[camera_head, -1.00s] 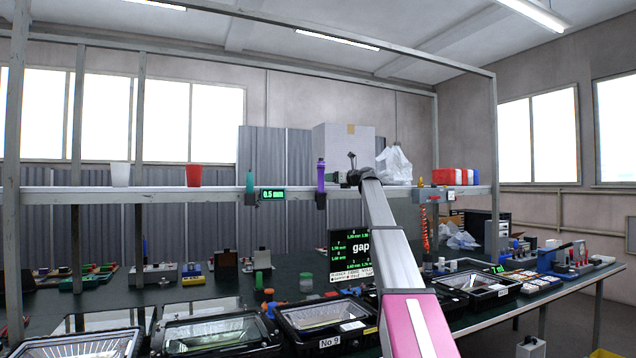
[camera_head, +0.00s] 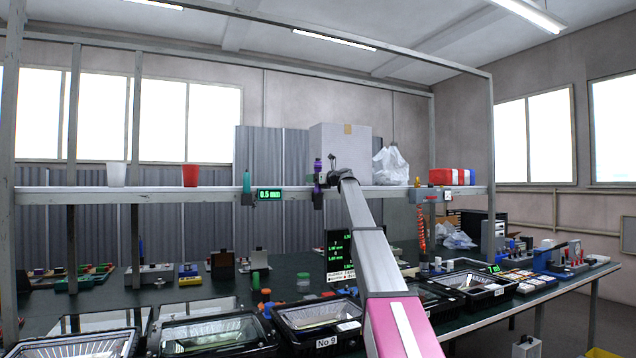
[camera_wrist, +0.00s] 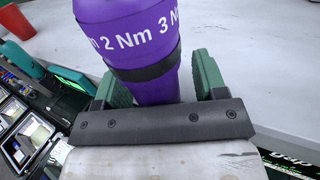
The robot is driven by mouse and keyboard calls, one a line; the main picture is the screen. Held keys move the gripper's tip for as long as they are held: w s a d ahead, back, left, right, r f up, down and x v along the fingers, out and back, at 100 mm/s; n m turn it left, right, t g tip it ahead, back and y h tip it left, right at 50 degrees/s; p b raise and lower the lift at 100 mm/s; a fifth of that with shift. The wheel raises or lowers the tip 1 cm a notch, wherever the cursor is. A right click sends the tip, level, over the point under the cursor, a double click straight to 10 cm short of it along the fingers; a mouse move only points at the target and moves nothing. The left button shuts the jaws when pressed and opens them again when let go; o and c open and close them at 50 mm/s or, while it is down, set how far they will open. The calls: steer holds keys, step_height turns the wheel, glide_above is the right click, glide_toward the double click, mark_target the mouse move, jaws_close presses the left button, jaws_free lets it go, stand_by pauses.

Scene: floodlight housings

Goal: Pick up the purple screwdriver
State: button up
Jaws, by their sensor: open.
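The purple screwdriver (camera_head: 317,172) hangs upright at the front edge of the shelf (camera_head: 225,190). In the wrist view the purple screwdriver (camera_wrist: 140,50) is large and close, with white "2 Nm 3 N" lettering and a black band. My gripper (camera_wrist: 158,82) is open, with one green finger on each side of the screwdriver's purple body. In the head view my gripper (camera_head: 325,178) is small and dark at the screwdriver, partly hidden by my wrist.
A red cup (camera_head: 190,175) and a white cup (camera_head: 116,174) stand further left. A large white box (camera_head: 345,150) stands behind. Black floodlight housings (camera_head: 318,322) line the bench below.

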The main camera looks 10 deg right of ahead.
steer(key=c, duration=1.1)
